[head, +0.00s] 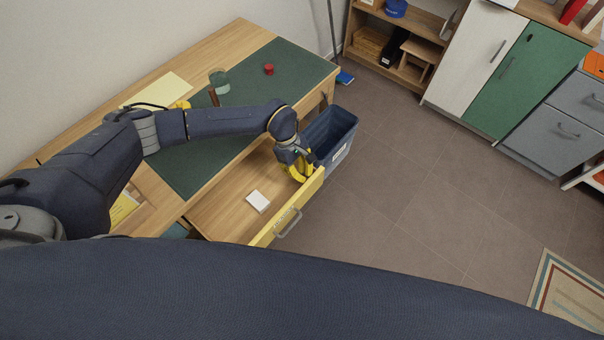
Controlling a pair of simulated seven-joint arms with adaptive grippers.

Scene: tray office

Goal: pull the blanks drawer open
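A desk drawer with a yellow front (268,233) stands open in the head view. Its front carries a grey bar handle (288,223). A white block (258,201) lies on the wooden drawer floor (225,205). I cannot read a label that names it the blanks drawer. My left gripper (301,172) is at the far end of the drawer, by the inner side of the yellow front, away from the handle. Its fingers are small and partly lost against the yellow, so I cannot tell whether they are open or touch the front. My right gripper is out of view.
The desk has a green mat (215,155) with a red object (269,69) and a cup-like item (219,82). A blue bin (335,135) stands beside the drawer's far end. The tiled floor (400,190) in front is clear. Cabinets (520,80) line the back right.

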